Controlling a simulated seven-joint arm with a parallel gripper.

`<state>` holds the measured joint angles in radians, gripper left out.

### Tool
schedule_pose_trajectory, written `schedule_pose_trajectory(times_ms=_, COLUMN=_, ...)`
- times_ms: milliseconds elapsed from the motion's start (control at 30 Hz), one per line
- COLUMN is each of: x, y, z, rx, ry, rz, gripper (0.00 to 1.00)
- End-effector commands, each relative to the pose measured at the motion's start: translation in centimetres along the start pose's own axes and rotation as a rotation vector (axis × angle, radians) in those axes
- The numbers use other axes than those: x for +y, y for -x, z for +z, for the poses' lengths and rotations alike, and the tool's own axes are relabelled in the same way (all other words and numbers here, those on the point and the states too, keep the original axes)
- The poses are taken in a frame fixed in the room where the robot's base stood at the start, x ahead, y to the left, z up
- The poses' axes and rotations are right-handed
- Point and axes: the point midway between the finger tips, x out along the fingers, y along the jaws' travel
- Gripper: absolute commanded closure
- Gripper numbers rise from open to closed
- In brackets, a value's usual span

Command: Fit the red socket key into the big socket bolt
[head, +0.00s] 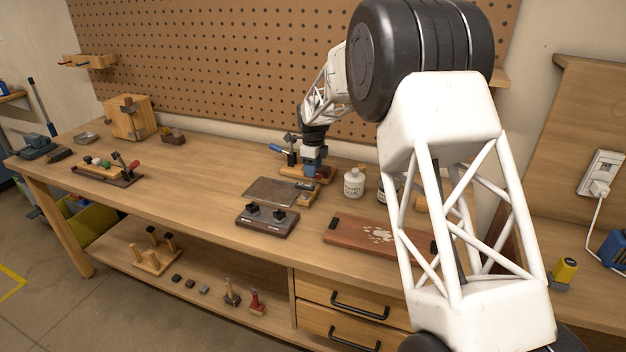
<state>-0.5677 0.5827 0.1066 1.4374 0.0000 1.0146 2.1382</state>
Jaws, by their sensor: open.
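My gripper (313,165) is over the back middle of the workbench, open, just above a small wooden stand (290,171) with blue and black parts. The fingertips are small here, and I cannot tell whether they touch anything. A small red upright piece (257,303) stands on the lower shelf and may be the red socket key. Another red-ended piece (134,166) is on a small dark board at the left of the bench. I cannot pick out the big socket bolt for sure. A dark block (267,222) with two black knobs sits at the front middle.
A white bottle (353,183) stands right of the gripper. A grey plate (276,191) and a reddish-brown board (345,233) lie nearby. A wooden box (130,118) is at the back left. The pegboard (230,60) rises behind. The bench's left-middle top is clear.

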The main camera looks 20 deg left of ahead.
Motion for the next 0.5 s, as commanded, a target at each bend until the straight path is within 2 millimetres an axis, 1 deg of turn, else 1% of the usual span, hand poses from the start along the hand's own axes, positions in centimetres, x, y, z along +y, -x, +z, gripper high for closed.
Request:
schedule_pose_trajectory(times_ms=300, x=-0.1, y=-3.5, z=0.0, rx=0.001, ry=0.000, rz=0.002, gripper=0.51)
schedule_pose_trajectory(times_ms=400, x=-0.1, y=-4.3, z=0.0, rx=0.001, ry=0.000, rz=0.001, gripper=0.51)
schedule_pose_trajectory(times_ms=500, x=-0.1, y=-4.7, z=0.0, rx=0.001, ry=0.000, rz=0.001, gripper=0.51)
